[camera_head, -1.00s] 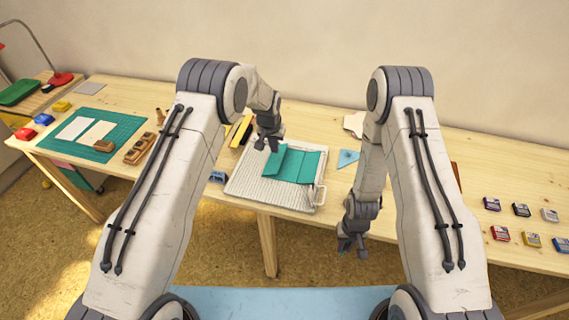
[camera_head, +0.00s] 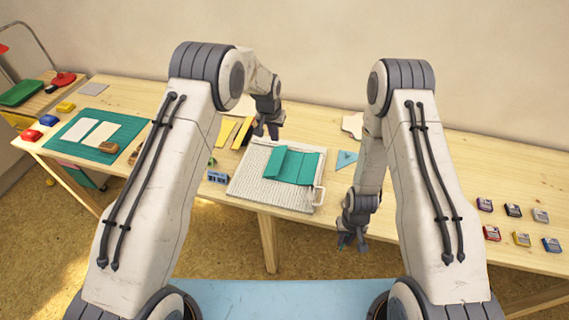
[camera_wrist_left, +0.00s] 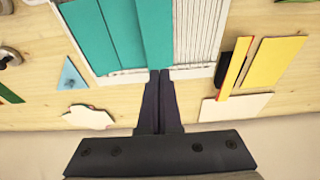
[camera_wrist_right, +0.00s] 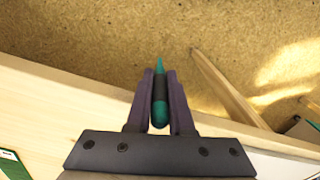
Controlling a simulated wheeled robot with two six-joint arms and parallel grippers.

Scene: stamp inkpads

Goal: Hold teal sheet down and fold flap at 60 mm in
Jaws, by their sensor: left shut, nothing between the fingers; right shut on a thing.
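The teal sheet (camera_head: 306,166) lies on a white ridged board (camera_head: 248,184). Crease lines run across it. Its left flap (camera_head: 277,162) looks folded along a crease and appears tilted up; I cannot tell its exact angle. In the left wrist view the sheet (camera_wrist_left: 110,35) and flap (camera_wrist_left: 156,30) show beyond the fingers. My left gripper (camera_head: 270,132) is shut and empty at the board's back edge; its fingertips (camera_wrist_left: 160,74) are close to the flap's end. My right gripper (camera_head: 350,245) is shut on a teal pen-like tool (camera_wrist_right: 160,110) with a dark grip, in front of the table edge.
A blue triangle (camera_head: 346,159) lies right of the board, and yellow strips (camera_head: 227,132) lie left of it. Several inkpads (camera_head: 513,211) stand far right. A green mat (camera_head: 75,145) lies far left.

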